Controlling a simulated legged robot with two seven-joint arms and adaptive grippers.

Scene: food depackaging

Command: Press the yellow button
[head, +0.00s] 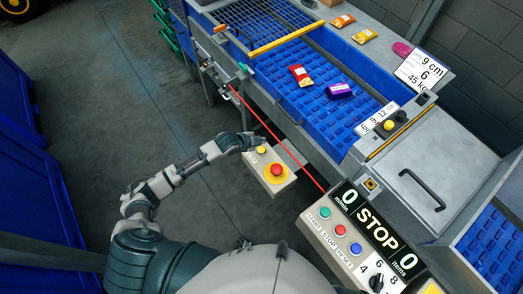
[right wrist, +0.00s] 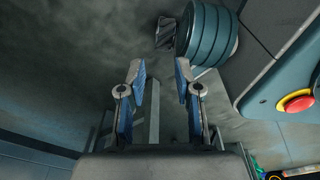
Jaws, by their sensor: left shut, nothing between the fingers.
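A small yellow button (head: 262,149) sits on a pale control box (head: 264,179) beside the conveyor, above a red mushroom button (head: 276,171) on a yellow ring. My left gripper (head: 250,141) is shut and empty, with its tip just left of and very close to the yellow button. I cannot tell whether it touches the button. My right gripper (right wrist: 159,76) is open and empty in the right wrist view, its fingers apart over the grey floor. It is not seen in the head view.
A red cord (head: 273,133) runs along the conveyor's side. A panel (head: 336,232) with coloured buttons stands at lower right. The blue conveyor (head: 318,108) carries a red packet (head: 300,75) and a purple packet (head: 339,90). Open floor (head: 120,90) lies left.

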